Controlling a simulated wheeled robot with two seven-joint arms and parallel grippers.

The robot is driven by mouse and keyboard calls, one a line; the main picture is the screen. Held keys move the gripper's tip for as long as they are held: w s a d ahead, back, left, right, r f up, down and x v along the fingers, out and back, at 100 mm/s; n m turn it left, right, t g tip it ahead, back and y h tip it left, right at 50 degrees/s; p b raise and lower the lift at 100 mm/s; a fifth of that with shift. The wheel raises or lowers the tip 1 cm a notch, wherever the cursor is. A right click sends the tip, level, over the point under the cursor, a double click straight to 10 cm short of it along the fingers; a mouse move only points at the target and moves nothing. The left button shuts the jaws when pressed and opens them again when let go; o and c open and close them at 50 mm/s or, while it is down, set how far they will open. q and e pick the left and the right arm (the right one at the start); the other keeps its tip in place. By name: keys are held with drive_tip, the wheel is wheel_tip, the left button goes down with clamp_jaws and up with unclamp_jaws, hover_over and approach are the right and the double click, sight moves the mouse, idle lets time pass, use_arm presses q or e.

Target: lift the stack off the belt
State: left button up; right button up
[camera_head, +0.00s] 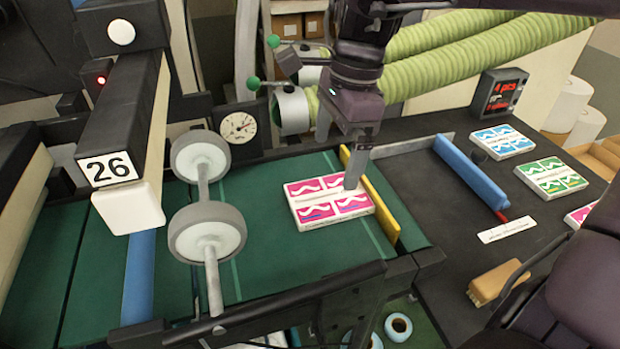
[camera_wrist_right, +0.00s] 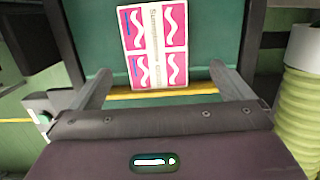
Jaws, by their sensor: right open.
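The stack (camera_head: 327,207) is a flat pink-and-white printed pack with a pale band across its middle. It lies flat on the green belt (camera_head: 275,262), beside the yellow bar (camera_head: 385,215). My right gripper (camera_head: 353,168) points down at the stack's right end, one finger overlapping it in the head view. In the right wrist view the gripper (camera_wrist_right: 162,80) is open, its fingers wide apart. The stack (camera_wrist_right: 154,45) shows beyond and between the fingertips, with the yellow bar nearer to the palm. I cannot tell whether a finger touches the stack. My left gripper is out of view.
Two grey rollers (camera_head: 208,228) on a rod stand left of the stack. The dark table (camera_head: 430,205) at right holds a blue bar (camera_head: 468,172), blue (camera_head: 503,141) and green (camera_head: 551,177) packs, and a brush (camera_head: 497,282). Green hoses (camera_head: 450,55) run behind my right arm.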

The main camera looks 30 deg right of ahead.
sight(329, 195)
drive_tip(key=shift+w+f, duration=0.2)
drive_tip(key=shift+f, duration=0.6)
drive_tip(key=f+p, duration=0.1)
drive_tip(key=s+f+p, duration=0.1)
drive_tip(key=f+p, duration=0.1)
drive_tip(key=shift+s+a+f, duration=0.25)
drive_tip(key=shift+s+a, duration=0.05)
drive_tip(key=shift+s, duration=0.05)
drive_tip(key=shift+w+a+f, duration=0.1)
drive_tip(key=shift+w+f, duration=0.15)
drive_tip(key=shift+f, duration=0.25)
drive_tip(key=shift+w+f, duration=0.2)
drive_tip(key=shift+f, duration=0.5)
drive_tip(key=shift+s, duration=0.1)
drive_tip(key=c, duration=0.9)
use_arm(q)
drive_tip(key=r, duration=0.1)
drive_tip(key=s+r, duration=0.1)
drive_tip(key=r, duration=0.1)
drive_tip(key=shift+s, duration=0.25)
use_arm(e)
drive_tip(key=shift+r, duration=0.15)
